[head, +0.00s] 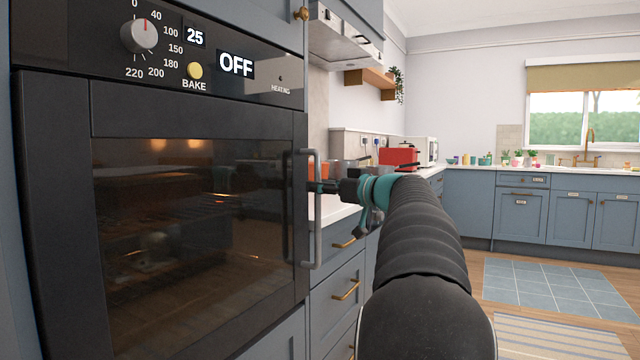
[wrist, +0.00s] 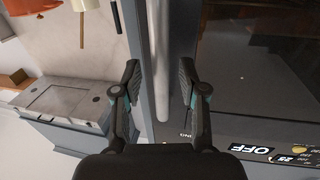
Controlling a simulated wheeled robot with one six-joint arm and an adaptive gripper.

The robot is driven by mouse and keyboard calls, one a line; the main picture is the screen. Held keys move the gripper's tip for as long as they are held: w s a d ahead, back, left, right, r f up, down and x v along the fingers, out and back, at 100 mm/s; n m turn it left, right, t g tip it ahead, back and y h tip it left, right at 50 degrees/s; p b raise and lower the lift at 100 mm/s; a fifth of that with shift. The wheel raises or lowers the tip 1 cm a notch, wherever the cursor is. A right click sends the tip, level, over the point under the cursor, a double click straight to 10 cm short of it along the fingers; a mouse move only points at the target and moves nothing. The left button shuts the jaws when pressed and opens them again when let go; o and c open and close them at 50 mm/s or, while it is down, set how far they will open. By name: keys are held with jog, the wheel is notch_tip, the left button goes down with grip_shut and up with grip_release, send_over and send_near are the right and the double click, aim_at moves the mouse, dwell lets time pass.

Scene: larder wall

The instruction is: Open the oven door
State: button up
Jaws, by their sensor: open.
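The oven door (head: 195,250) is a dark glass panel in a black frame at the left of the head view, and it looks shut. Its grey vertical bar handle (head: 316,240) runs along the right edge. My gripper (head: 318,187) is at the handle, coming in from the right at its upper part. In the wrist view my gripper (wrist: 158,82) has its two fingers apart, with the handle (wrist: 159,50) running between them and a gap on each side. The oven door glass (wrist: 265,60) fills the right of that view. The fingertips are partly hidden in the head view.
The oven control panel (head: 160,50) above the door shows OFF and 25. Blue drawers (head: 340,285) and a counter stand just right of the oven. A red box-shaped appliance (head: 399,157) is on the counter. The wooden floor (head: 560,275) with mats is open at the right.

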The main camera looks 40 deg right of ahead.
jog(key=shift+w+a, duration=0.15)
jog(key=shift+w, duration=0.7)
grip_shut()
